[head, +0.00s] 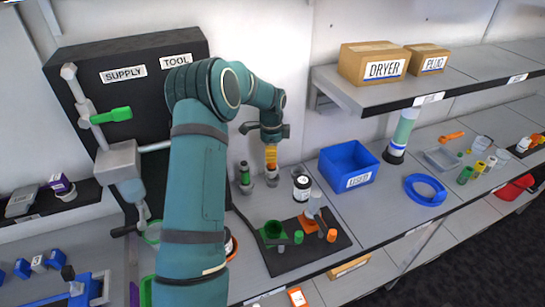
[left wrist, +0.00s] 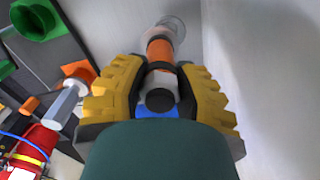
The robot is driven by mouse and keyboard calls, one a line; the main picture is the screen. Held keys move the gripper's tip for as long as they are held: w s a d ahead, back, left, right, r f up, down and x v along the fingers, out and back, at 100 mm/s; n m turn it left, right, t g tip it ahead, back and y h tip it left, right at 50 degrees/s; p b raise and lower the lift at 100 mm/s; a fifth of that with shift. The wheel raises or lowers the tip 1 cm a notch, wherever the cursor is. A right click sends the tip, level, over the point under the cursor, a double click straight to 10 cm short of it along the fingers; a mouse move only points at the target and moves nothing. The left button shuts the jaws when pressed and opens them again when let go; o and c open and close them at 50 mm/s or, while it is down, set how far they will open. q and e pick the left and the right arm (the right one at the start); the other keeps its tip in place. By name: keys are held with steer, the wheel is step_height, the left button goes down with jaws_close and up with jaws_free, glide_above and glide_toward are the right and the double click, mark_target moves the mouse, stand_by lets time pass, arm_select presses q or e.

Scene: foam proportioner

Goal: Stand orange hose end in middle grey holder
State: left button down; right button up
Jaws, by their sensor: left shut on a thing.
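My left gripper (head: 271,153) reaches down at the back of the bench. Its yellow pads (left wrist: 162,72) are shut on the orange hose end (left wrist: 160,48), which has an orange section, a dark band and a pale body. In the head view only a little of the hose end (head: 271,168) shows below the pads. A grey holder (head: 272,181) is directly under it; I cannot tell whether the two touch. In the left wrist view a pale round shape (left wrist: 172,24) lies beyond the hose end's tip. A green hose end (head: 244,167) stands in the grey holder (head: 246,187) to the left.
A black-and-white jar (head: 301,188) stands close on the right. A black tray (head: 325,255) with green and orange fittings lies in front. A blue bin (head: 345,162) is farther right. The wall is close behind the gripper.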

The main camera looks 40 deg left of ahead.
arm_select(q)
steer(key=shift+w+a, duration=0.35)
steer(key=shift+w, duration=0.25)
steer(key=shift+w+f, duration=0.1)
steer(key=shift+f, duration=1.65)
steer(key=shift+f, duration=0.5)
steer(key=shift+f+b, duration=0.1)
steer(key=shift+b, duration=0.25)
